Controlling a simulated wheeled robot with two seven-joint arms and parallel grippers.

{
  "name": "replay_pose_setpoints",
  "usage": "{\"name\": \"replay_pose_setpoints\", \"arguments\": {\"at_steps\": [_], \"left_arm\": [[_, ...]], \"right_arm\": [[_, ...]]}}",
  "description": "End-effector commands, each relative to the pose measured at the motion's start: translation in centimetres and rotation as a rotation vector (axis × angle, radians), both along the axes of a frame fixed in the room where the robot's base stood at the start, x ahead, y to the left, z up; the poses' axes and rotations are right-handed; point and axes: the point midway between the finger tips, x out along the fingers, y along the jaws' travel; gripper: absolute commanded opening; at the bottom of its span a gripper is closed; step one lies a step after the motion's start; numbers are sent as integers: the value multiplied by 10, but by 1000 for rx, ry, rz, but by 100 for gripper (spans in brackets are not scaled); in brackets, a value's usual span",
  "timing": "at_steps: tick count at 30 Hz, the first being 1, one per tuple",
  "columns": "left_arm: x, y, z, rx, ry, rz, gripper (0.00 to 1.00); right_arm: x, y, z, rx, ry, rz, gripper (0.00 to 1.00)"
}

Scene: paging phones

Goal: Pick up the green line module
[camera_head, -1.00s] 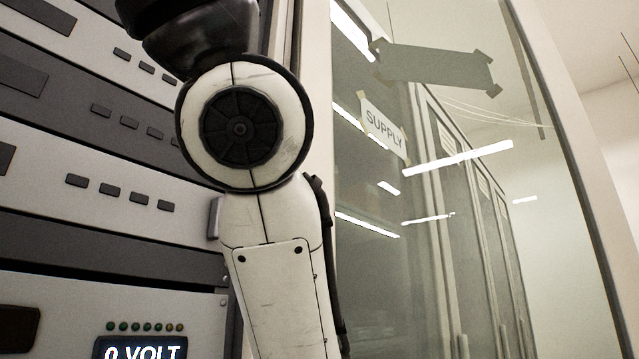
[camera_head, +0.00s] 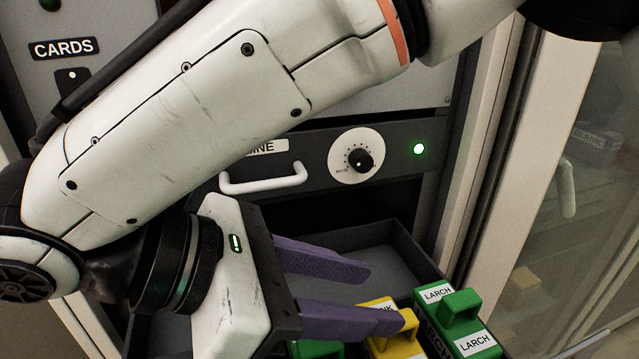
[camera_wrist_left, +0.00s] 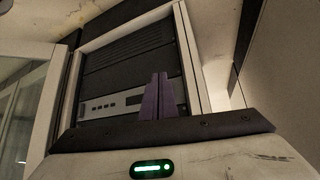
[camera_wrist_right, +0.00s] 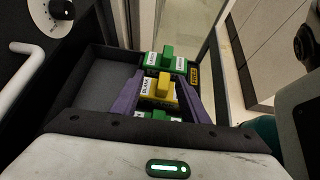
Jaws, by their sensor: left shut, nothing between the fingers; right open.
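A green module (camera_head: 460,315) with LARCH labels and a raised handle sits in an open drawer (camera_head: 392,236), at the right of a row. A yellow module (camera_head: 392,345) stands beside it, and another green module (camera_head: 315,350) is partly cut off at the bottom. My right gripper (camera_head: 384,296) is open and empty over the drawer, left of the LARCH module. In the right wrist view the yellow module (camera_wrist_right: 160,90) shows between its purple fingers, with the LARCH green module (camera_wrist_right: 166,62) beyond their tips. My left gripper (camera_wrist_left: 157,97) is shut and empty, facing a rack.
A panel with a dial (camera_head: 357,160), a lit green lamp (camera_head: 419,149) and a white handle (camera_head: 262,180) rises behind the drawer. A glass door (camera_head: 590,180) stands to the right. The drawer's far-left part (camera_wrist_right: 95,88) is empty.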

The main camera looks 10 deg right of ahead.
Motion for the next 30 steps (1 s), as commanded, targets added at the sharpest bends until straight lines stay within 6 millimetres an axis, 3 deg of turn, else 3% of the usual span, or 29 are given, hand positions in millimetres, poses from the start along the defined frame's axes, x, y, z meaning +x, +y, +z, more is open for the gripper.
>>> {"name": "replay_pose_setpoints", "arguments": {"at_steps": [3, 6, 17, 24, 30], "left_arm": [[8, -18, 14, -59, -30, 20, 0], [9, -23, 12, -70, -36, 21, 0], [10, -25, 7, -68, -37, 14, 0], [12, -26, 3, -68, -41, 10, 0], [12, -27, 3, -68, -42, 8, 0]], "right_arm": [[-3, -21, 0, -75, 0, -52, 41], [-2, -37, -7, -90, 3, -63, 41], [0, -70, -25, -85, -1, -60, 41], [0, -101, -39, -83, -1, -58, 41], [1, -111, -44, -84, -1, -58, 41]]}}
